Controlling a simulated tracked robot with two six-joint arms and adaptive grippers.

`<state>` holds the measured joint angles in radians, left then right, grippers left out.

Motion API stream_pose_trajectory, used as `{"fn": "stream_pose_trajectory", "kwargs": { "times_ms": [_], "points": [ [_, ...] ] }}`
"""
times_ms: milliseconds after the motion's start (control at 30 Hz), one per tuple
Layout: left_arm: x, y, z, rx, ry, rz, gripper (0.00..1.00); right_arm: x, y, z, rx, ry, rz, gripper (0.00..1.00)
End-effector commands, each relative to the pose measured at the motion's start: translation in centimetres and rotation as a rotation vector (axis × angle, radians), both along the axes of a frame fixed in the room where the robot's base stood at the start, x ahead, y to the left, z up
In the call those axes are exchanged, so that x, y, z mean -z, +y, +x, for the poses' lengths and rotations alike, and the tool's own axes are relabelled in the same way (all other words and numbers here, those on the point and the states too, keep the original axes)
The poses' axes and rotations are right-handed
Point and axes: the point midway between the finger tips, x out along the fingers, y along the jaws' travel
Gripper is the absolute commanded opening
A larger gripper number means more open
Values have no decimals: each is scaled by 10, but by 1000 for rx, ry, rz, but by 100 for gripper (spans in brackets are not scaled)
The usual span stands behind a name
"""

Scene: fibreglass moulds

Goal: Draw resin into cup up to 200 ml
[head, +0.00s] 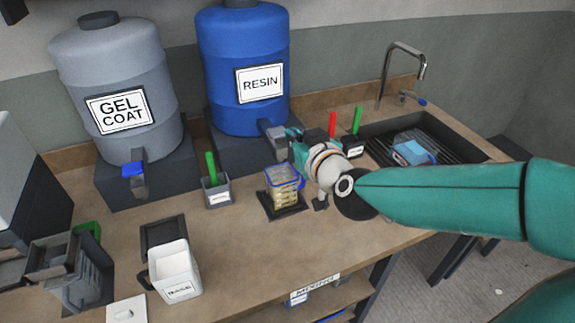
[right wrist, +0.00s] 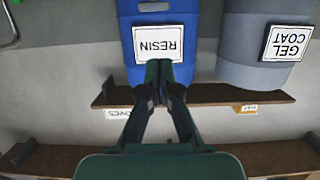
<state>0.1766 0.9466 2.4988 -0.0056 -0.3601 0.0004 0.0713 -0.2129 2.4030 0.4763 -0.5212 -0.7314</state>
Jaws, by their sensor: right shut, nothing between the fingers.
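The blue resin barrel (head: 243,65) stands on a dark block at the back of the bench, its label facing me. Its grey tap (head: 273,137) is at the front right of the barrel. A clear cup with a blue rim (head: 284,186) stands upright below the tap on a dark base, with yellowish contents; I cannot read its level. My right gripper (head: 293,143) is beside the tap; whether it touches is unclear. In the right wrist view it (right wrist: 165,72) is shut and empty, in front of the resin barrel (right wrist: 155,50). My left gripper is not in view.
The grey gel coat barrel (head: 118,85) with a blue tap stands left. A small grey pot (head: 216,190) with a green stick and a white base container (head: 174,272) stand in front. The sink (head: 420,140) is right, holding a light-blue item (head: 411,150).

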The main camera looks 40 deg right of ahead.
Motion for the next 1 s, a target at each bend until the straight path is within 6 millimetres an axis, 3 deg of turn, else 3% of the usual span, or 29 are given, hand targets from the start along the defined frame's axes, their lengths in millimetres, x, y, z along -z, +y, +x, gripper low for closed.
{"fn": "stream_pose_trajectory", "kwargs": {
  "times_ms": [200,567,767,1000],
  "points": [
    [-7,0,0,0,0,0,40,-20,-4,-16,0,3,3,0],
    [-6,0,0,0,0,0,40,-18,-3,-15,-3,7,4,0],
    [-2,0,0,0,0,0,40,-13,-7,2,-2,9,3,0],
    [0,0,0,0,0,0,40,-2,-17,45,-2,10,2,0]
  ]
}}
